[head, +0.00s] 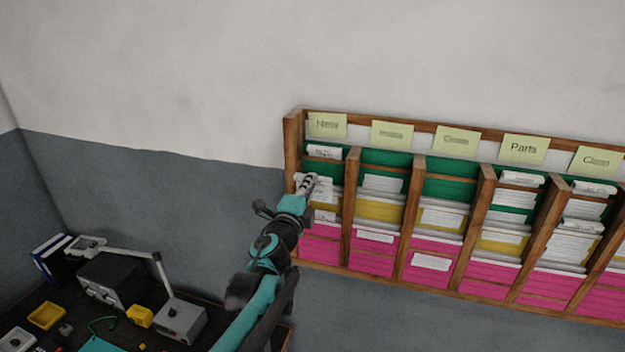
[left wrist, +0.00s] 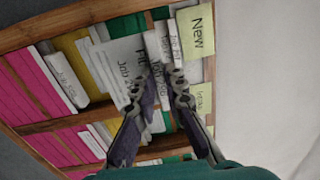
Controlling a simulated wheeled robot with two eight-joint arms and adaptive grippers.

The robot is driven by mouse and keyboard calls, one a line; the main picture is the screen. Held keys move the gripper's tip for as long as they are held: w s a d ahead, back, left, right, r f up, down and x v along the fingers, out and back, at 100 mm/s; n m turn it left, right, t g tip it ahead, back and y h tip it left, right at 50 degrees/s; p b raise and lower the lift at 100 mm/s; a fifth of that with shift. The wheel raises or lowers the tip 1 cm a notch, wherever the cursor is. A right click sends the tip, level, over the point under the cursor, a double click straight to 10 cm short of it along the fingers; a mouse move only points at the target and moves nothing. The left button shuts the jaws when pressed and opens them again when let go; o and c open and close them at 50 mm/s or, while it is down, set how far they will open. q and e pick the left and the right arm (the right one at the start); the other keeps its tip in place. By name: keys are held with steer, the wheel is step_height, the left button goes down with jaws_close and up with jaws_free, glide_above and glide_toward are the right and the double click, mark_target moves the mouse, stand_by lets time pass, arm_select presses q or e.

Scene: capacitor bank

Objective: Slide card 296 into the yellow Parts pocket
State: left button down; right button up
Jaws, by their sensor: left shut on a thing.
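The wooden card rack (head: 484,186) hangs on the wall, with green, yellow and pink pockets in each column. My left gripper (head: 308,183) is at the leftmost column, under the label New (head: 327,125). In the left wrist view its fingers (left wrist: 168,76) are shut on a narrow white card (left wrist: 159,62) among other cards; its number is too blurred to read surely. The fingers hide part of it. The yellow Parts pocket (head: 498,246) is in the fourth column, below the label Parts (head: 524,149), and holds white cards. My right gripper is out of view.
Wooden dividers (head: 413,206) stand out between the columns. Other pockets hold several white cards. At lower left, a dark bench carries a black box (head: 115,277), a grey box (head: 180,321) and a yellow tray (head: 46,316). The wall above the rack is clear.

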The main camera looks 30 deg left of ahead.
arm_select(q)
steer(key=shift+r+p+v, duration=0.1)
steer(key=shift+p+v, duration=0.2)
steer(key=shift+v, duration=0.6)
steer(key=shift+r+p+v, duration=0.15)
steer(key=shift+p+v, duration=0.1)
steer(key=shift+v, duration=0.7)
steer(key=shift+d, duration=0.1)
